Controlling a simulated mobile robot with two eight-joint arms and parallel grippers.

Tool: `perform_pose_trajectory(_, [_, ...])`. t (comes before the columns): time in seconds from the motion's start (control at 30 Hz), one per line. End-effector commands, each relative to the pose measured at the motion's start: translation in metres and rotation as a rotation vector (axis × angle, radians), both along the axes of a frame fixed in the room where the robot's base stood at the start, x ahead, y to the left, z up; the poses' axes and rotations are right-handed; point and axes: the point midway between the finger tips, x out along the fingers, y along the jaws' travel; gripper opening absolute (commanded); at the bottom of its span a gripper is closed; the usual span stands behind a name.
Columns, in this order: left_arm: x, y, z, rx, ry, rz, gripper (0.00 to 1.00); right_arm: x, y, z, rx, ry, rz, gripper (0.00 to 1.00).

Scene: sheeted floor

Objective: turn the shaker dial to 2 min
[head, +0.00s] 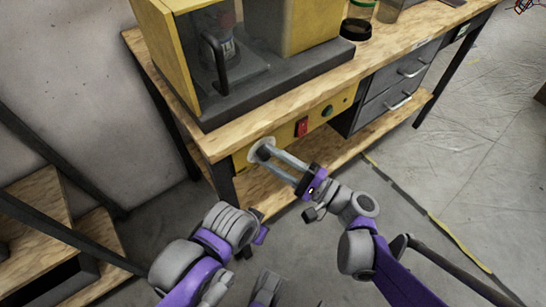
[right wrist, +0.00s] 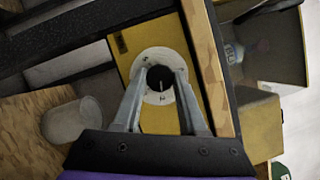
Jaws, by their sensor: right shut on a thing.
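The shaker dial is a dark round knob (right wrist: 160,79) on a white disc (right wrist: 159,54), set in a yellow panel (right wrist: 133,44) under the tabletop. In the head view the white disc (head: 254,146) shows at the panel's left end. My right gripper (head: 266,152) reaches it from the lower right. In the right wrist view its two fingers (right wrist: 161,82) are shut on the knob, one on each side. A short light mark shows on the knob; the scale's markings are too small to read. My left gripper (head: 257,238) hangs below, apart from the dial, its fingers unclear.
A red switch (head: 301,127) and a green button (head: 327,111) sit right of the dial. The yellow shaker housing (head: 290,25) stands on the wooden workbench (head: 290,103). Drawers (head: 398,88) are at the right, wooden steps (head: 35,205) at the left.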

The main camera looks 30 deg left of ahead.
Motion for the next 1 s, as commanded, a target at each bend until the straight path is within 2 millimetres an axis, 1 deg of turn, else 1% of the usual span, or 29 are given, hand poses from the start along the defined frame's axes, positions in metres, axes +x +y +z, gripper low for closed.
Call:
perform_pose_trajectory(0.2, [0.000,0.000,0.000,0.000,0.000,0.000,0.00,0.000,0.000,0.000,-0.001,-0.001,-0.001,0.00])
perform_pose_trajectory(0.23, [0.000,0.000,0.000,0.000,0.000,0.000,0.00,0.000,0.000,0.000,-0.001,-0.001,-0.001,0.43])
perform_pose_trajectory(0.3, [0.000,0.000,0.000,0.000,0.000,0.000,0.00,0.000,0.000,0.000,-0.001,-0.001,-0.001,0.56])
perform_pose_trajectory(0.4, [0.000,0.000,0.000,0.000,0.000,0.000,0.00,0.000,0.000,0.000,-0.001,-0.001,-0.001,0.71])
perform_pose_trajectory(0.67, [0.000,0.000,0.000,0.000,0.000,0.000,0.00,0.000,0.000,0.000,-0.001,-0.002,-0.001,0.71])
perform_pose_trajectory(0.77, [0.000,0.000,0.001,0.000,0.000,0.000,0.00,0.000,-0.005,-0.001,-0.001,-0.002,-0.002,0.71])
perform_pose_trajectory(0.87, [0.000,0.000,0.002,0.000,-0.001,0.000,0.00,0.001,-0.019,-0.003,-0.002,-0.002,-0.004,0.71])
perform_pose_trajectory(1.0, [-0.001,0.000,0.005,0.000,-0.001,0.000,0.00,0.000,-0.047,-0.007,-0.002,-0.003,-0.006,0.71])
